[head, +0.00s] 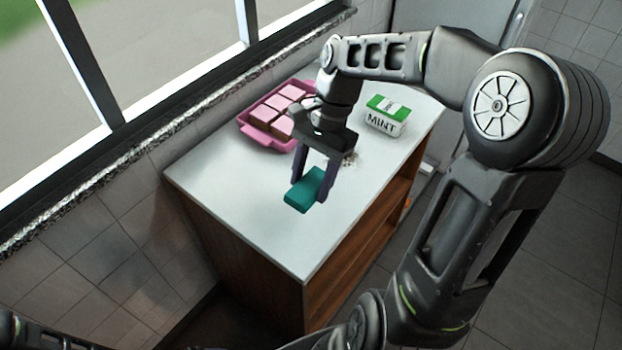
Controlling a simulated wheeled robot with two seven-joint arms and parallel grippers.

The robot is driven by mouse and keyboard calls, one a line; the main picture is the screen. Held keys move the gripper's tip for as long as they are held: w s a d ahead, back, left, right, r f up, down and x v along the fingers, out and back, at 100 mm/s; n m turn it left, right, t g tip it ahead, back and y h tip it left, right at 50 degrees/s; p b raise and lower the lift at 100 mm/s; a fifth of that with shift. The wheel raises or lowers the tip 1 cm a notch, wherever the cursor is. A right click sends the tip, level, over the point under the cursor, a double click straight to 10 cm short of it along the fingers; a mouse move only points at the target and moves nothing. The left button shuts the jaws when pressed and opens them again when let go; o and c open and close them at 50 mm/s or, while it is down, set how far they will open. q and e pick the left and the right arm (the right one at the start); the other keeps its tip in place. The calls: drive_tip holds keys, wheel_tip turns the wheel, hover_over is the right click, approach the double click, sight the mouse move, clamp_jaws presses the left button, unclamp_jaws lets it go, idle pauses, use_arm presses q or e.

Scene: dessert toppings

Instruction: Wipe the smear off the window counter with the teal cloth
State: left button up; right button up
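The teal cloth (304,192) is a small thick block in the middle of the counter (250,205). My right gripper (312,184) points down with one finger on each side of the cloth and is shut on it. I cannot tell whether the cloth touches the counter or is held just above it. A small brownish speckled patch (350,158), perhaps the smear, shows just behind and right of the right finger, partly hidden by it. My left gripper is out of view.
A pink tray (262,139) with several pink-topped squares stands at the back left of the counter, by the window. A green and white MINT package (386,115) stands at the back right. The counter's front part is clear.

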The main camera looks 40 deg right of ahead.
drive_tip(key=c, duration=0.6)
drive_tip(key=w+a+f+n, duration=0.1)
drive_tip(key=w+a+f, duration=0.1)
drive_tip(key=w+a, duration=0.1)
drive_tip(key=w+a+f+n+g, duration=0.1)
drive_tip(key=w+a+f+n, duration=0.1)
drive_tip(key=w+a, duration=0.1)
drive_tip(key=w+a+f+n, duration=0.1)
drive_tip(key=w+a+f, duration=0.2)
drive_tip(key=w, duration=0.1)
drive_tip(key=shift+w+f+g+h, duration=0.1)
drive_tip(key=shift+w+g+h, duration=0.2)
drive_tip(key=shift+w+h, duration=0.1)
